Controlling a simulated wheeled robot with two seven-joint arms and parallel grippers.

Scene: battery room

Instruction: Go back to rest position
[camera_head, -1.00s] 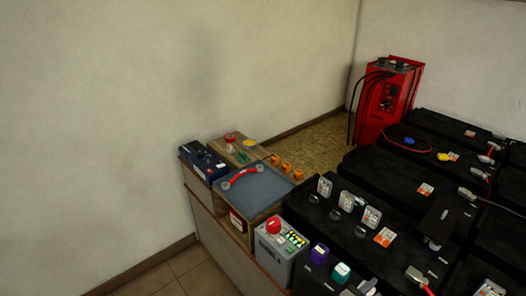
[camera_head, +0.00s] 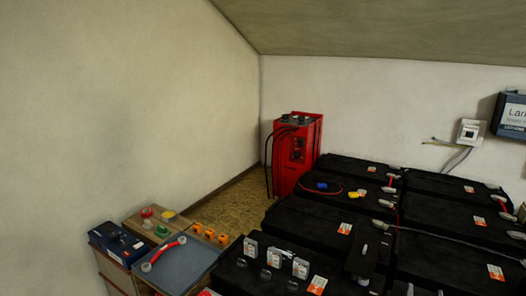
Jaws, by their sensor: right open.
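Only what seem to be the tips of my right gripper (camera_head: 424,290) show, at the bottom edge right of centre in the head view. They are apart, in front of the black batteries, and I see nothing between them. The rest of the right gripper is below the picture. My left gripper is not in view.
Black batteries (camera_head: 455,218) with cables fill the lower right. A red charger (camera_head: 298,155) stands behind them in the corner. Wall boxes (camera_head: 470,131) hang at right.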

